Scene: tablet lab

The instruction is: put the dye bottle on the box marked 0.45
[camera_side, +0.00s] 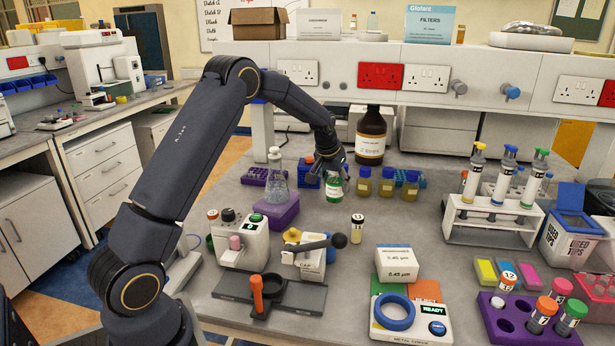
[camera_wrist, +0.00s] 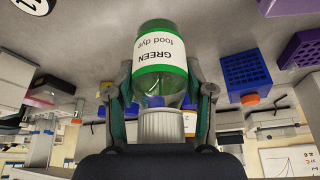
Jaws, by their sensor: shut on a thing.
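The dye bottle (camera_side: 334,188) is small and clear, with green bands and a white label. In the wrist view the bottle (camera_wrist: 160,62) reads "GREEN food dye", and its white ribbed cap points toward my palm. My gripper (camera_side: 333,170) comes down from above and is shut on the bottle, one finger on each side (camera_wrist: 160,92). I cannot tell whether the bottle's base touches the bench. The white box marked 0.45 µm (camera_side: 397,265) lies at the front centre right, apart from and nearer the camera than my gripper, and its top is bare.
Several amber bottles (camera_side: 386,183) stand just right of the dye bottle. A large brown bottle (camera_side: 371,137) is behind it. A flask (camera_side: 276,180) on a purple block is to the left. A small vial (camera_side: 357,228) and a black-knobbed lever (camera_side: 338,241) stand left of the box.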

